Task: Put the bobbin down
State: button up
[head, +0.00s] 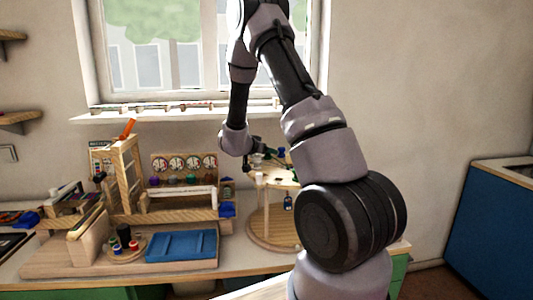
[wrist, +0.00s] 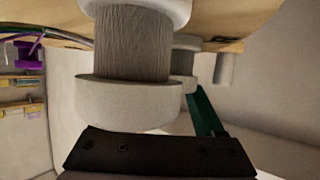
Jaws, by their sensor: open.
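The bobbin (wrist: 133,55) fills the middle of the wrist view, with grey thread wound between two pale round flanges. It is close in front of my gripper, whose dark body shows along the bottom of the wrist view. One dark green finger shows to the right of the bobbin; the other is hidden. In the head view my gripper (head: 268,160) is open at the top of a round wooden stand (head: 272,232). The bobbin is too small to make out surely there. A wooden surface (wrist: 225,18) meets the bobbin's far end; exact contact is unclear.
Other pale cylinders (wrist: 223,68) stand beside the bobbin. A purple piece (wrist: 28,54) is at the left of the wrist view. In the head view, a wooden tower (head: 126,175), a row of dials (head: 184,163) and a blue tray (head: 182,246) occupy the bench left of the stand.

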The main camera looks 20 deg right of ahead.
jog(key=v, duration=1.1)
jog(key=shift+w, duration=0.1)
jog(key=shift+a+r, duration=0.2)
jog(key=shift+r, duration=0.15)
jog(key=s+a+r+n+t+y, duration=0.25)
jog(key=a+r+y, duration=0.25)
jog(key=r, duration=0.3)
jog(key=s+a+r+n+t+y, duration=0.1)
jog(key=s+a+r+t+y, duration=0.2)
jog(key=r+y, duration=0.4)
jog(key=s+r+n+g, duration=0.1)
jog(key=s+g, duration=0.2)
jog(key=s, duration=0.9)
jog(key=s+a+r+n+g, duration=0.1)
jog(key=s+n+g, duration=0.1)
jog(key=s, duration=1)
jog(key=shift+s+a+r+g+y, duration=0.2)
jog(key=shift+s+g+y, duration=0.2)
jog(key=shift+g, duration=0.25)
